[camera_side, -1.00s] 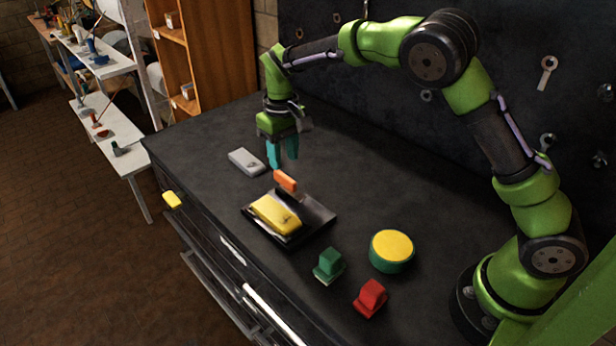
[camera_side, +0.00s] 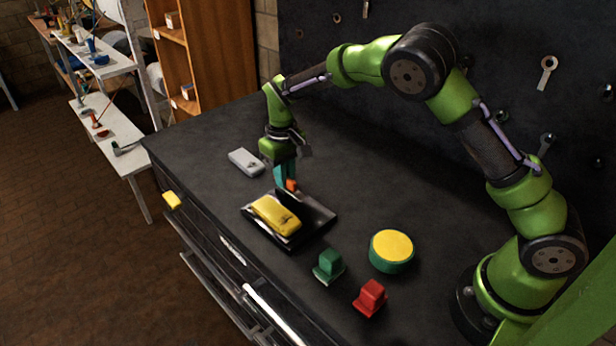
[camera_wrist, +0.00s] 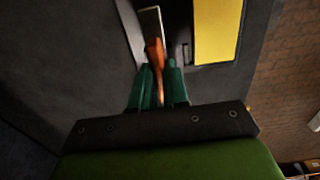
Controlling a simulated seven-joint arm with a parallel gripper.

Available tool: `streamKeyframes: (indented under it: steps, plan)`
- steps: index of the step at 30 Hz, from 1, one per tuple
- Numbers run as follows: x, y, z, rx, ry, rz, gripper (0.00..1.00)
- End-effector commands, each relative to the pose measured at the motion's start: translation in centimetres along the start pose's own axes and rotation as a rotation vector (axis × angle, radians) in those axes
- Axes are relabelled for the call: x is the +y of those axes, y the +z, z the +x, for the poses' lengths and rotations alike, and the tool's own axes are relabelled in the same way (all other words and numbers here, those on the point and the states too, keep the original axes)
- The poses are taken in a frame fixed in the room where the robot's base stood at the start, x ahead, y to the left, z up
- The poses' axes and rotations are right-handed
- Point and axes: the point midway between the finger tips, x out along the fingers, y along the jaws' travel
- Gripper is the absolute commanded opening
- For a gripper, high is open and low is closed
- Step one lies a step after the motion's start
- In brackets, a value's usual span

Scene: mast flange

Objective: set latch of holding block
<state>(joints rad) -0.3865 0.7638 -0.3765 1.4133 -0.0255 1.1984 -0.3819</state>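The holding block is a black base (camera_side: 318,224) on the bench, with a yellow block (camera_side: 275,215) lying on it. The yellow block also shows at the upper right of the wrist view (camera_wrist: 217,30). The latch has an orange handle (camera_wrist: 155,58) joined to a pale metal bar (camera_wrist: 150,20) in the wrist view. In the side view only a bit of the orange handle (camera_side: 292,185) shows beside the fingers. My gripper (camera_wrist: 160,82) has its teal fingers close on both sides of the orange handle, and appears shut on it.
A grey block (camera_side: 246,162) lies behind my gripper to the left. A green piece (camera_side: 328,265), a red piece (camera_side: 370,298) and a round yellow-topped green can (camera_side: 391,250) stand in front to the right. A yellow drawer handle (camera_side: 172,200) sticks out at the bench's left edge.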

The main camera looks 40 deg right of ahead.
Motion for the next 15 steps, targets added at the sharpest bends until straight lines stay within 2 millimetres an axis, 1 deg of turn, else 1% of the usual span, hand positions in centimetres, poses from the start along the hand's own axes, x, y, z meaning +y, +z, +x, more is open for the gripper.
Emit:
streamKeyframes:
  steps: [8,15]
  plan:
    - [0.04,0.04,0.16,-0.002,0.001,0.007,0.00]
    - [0.05,0.06,0.21,-0.003,0.002,0.083,0.00]
